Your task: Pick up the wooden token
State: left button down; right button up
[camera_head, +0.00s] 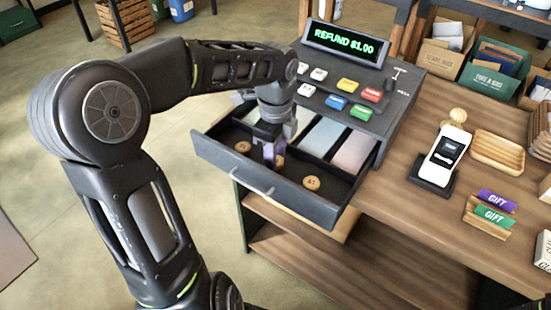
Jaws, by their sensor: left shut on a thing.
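An open black cash drawer (215,155) sticks out of the register (395,108). Round wooden tokens lie in its front part: one at the left (242,147) and one at the right (312,183), marked "$1". My left gripper (273,157) reaches down into the drawer between them. It is shut on another wooden token (280,160), which shows partly beside the fingers, low in the drawer. The fingers hide the rest of it, and I cannot tell whether it touches the drawer floor. My right gripper is not in view.
The register's display (344,44) reads "REFUND $1.00", above several coloured keys. Pale notes lie in the drawer's rear slots. A card reader (446,155), a wooden tray (497,151) and gift cards (493,215) stand on the wooden counter (400,205) at the right.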

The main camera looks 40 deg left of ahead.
pick_arm(q)
notch_tip(320, 180, up, 9)
dwell(0.3)
jog(key=shift+f, duration=0.15)
dwell(0.4)
